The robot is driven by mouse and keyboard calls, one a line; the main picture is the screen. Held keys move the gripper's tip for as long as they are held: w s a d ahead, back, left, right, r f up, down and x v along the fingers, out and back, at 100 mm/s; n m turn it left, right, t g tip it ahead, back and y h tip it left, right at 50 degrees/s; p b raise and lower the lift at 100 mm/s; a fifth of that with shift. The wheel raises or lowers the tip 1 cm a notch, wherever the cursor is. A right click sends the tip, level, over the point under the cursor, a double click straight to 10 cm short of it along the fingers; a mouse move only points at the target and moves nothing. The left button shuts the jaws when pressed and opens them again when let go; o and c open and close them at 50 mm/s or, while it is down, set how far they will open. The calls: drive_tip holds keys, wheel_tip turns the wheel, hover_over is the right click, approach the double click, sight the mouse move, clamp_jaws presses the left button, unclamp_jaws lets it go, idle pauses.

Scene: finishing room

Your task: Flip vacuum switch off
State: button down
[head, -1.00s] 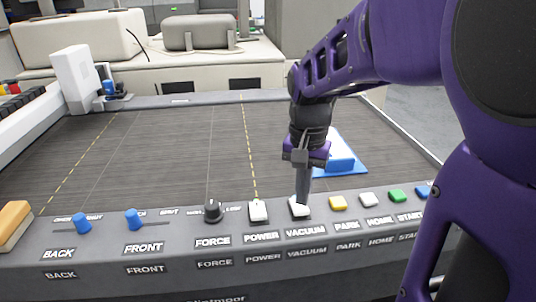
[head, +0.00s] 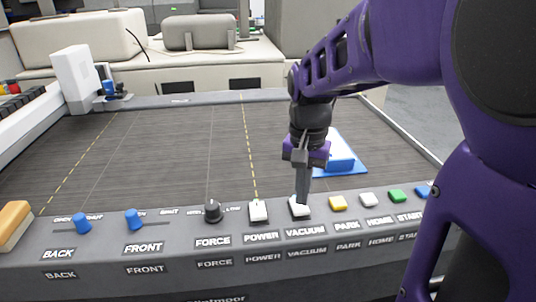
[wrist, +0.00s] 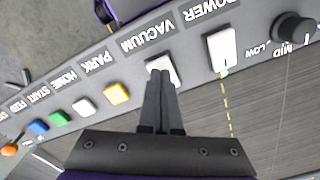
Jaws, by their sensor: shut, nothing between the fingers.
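The vacuum switch (head: 295,210) is a white rocker on the grey front panel, above the VACUUM label. My gripper (head: 303,200) is shut and empty, pointing down with its fingertips at the switch. The fingers hide part of the switch in the head view. In the wrist view the vacuum switch (wrist: 163,66) shows just past the closed fingertips of my gripper (wrist: 160,84). The tips appear to touch it or hover very close; I cannot tell which. The rocker's tilt is hard to make out.
The white power switch (head: 258,211) is close on the left, with the black force knob (head: 212,211) beyond it. The yellow park button (head: 338,203) is close on the right. A blue-and-white object (head: 342,165) lies on the dark bed behind my gripper.

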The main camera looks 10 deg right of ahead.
sight(300, 208)
drive_tip(key=shift+f, duration=1)
idle(0.6)
wheel_tip(300, 208, up, 7)
drive_tip(key=p, duration=0.6)
idle(0.3)
drive_tip(key=shift+w+a, duration=0.1)
